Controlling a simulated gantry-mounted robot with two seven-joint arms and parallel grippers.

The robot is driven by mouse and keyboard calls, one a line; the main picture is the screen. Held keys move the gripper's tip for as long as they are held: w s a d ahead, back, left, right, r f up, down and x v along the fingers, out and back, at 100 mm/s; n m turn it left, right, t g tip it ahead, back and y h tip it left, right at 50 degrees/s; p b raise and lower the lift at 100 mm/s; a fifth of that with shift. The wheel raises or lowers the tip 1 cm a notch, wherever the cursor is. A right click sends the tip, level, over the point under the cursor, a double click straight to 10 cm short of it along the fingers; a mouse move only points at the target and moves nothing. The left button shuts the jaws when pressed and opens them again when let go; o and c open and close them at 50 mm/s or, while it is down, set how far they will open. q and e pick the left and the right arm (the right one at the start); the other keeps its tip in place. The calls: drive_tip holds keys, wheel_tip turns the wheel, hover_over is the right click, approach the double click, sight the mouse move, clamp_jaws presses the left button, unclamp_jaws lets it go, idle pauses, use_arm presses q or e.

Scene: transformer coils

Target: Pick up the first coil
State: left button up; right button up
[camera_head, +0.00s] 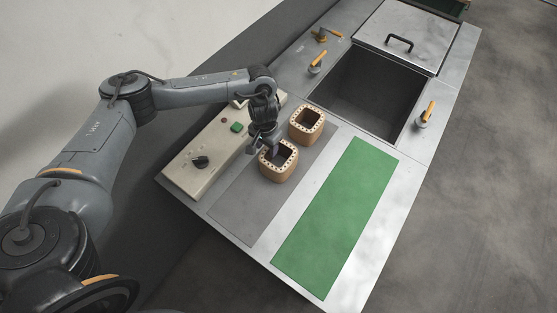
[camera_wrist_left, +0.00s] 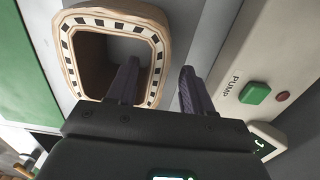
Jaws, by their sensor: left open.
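Two tan, square-ringed coils with rounded corners stand on the grey mat in the head view. The near coil (camera_head: 279,175) is under my left gripper (camera_head: 266,147); the far coil (camera_head: 307,138) stands behind it to the right. In the left wrist view, the coil (camera_wrist_left: 75,50) shows its dark opening and a rim of black and white blocks. My left gripper (camera_wrist_left: 160,67) is open, one finger over the opening and the other outside the wall, with the wall's line between them. Contact cannot be told. My right gripper is not in view.
A control box (camera_head: 190,178) with a knob and a green button stands left of the mat (camera_head: 240,211). A green mat (camera_head: 335,218) lies empty on the right. Behind is an open tank (camera_head: 365,90) with its lid (camera_head: 408,38) set back and orange-handled clamps around.

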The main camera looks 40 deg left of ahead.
use_arm(q)
drive_tip(key=shift+w+d+f, duration=0.1)
drive_tip(key=shift+f, duration=1.6)
drive_tip(key=shift+c, duration=0.3)
clamp_jaws()
